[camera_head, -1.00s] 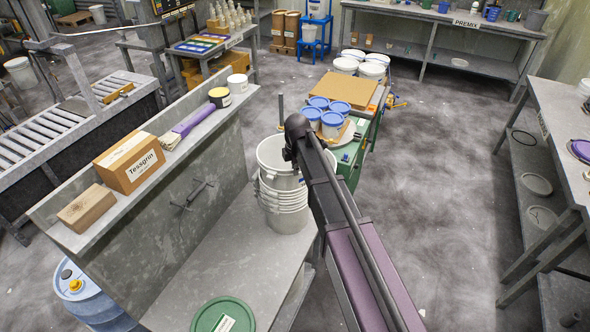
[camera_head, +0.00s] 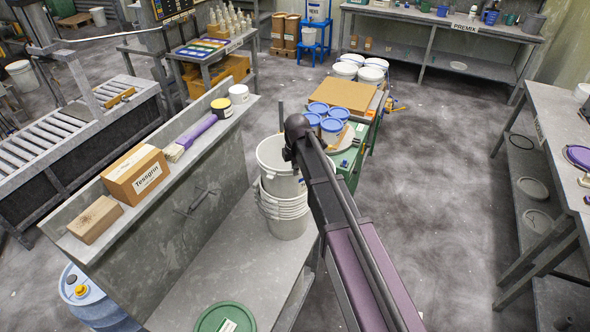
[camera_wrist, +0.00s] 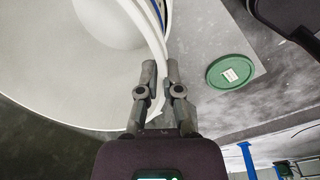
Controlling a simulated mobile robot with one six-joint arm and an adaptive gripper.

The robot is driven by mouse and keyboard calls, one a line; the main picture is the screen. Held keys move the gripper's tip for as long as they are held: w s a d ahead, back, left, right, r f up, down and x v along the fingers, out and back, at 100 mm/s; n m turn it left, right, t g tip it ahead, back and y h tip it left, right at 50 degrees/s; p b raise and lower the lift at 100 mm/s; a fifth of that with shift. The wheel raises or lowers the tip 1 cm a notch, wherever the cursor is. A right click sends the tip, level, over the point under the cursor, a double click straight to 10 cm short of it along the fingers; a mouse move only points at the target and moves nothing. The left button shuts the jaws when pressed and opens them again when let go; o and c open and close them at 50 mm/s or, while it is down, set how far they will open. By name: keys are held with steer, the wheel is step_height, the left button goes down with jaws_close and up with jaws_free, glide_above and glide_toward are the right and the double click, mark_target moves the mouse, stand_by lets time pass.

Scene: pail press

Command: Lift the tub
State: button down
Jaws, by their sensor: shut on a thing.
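The tub (camera_head: 276,181) is a white, open-topped pail at the top of a nested stack of white tubs (camera_head: 287,222). It stands upright, with much of its wall showing above the rims of the stack; its lower part is hidden inside them. My gripper (camera_head: 291,157) is at the tub's right-hand rim in the head view, partly hidden by my own arm. In the wrist view my gripper (camera_wrist: 161,72) is shut on the rim, with the curved white edge (camera_wrist: 153,32) running between the fingers.
The stack stands on a grey bench beside a raised shelf (camera_head: 160,190) holding a Tessgrin box (camera_head: 136,175), a wooden block (camera_head: 95,219) and a brush (camera_head: 190,136). A green lid (camera_head: 225,316) lies in front. Blue-lidded pails (camera_head: 331,131) stand just behind.

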steer(key=shift+r+p, duration=0.75)
steer(key=shift+r, duration=0.25)
steer(key=shift+r+p, duration=2.9)
steer(key=shift+p, duration=0.1)
steer(key=shift+r, duration=0.1)
steer(key=shift+r+p, duration=1.3)
steer(key=shift+p, duration=0.05)
steer(key=shift+f, duration=0.1)
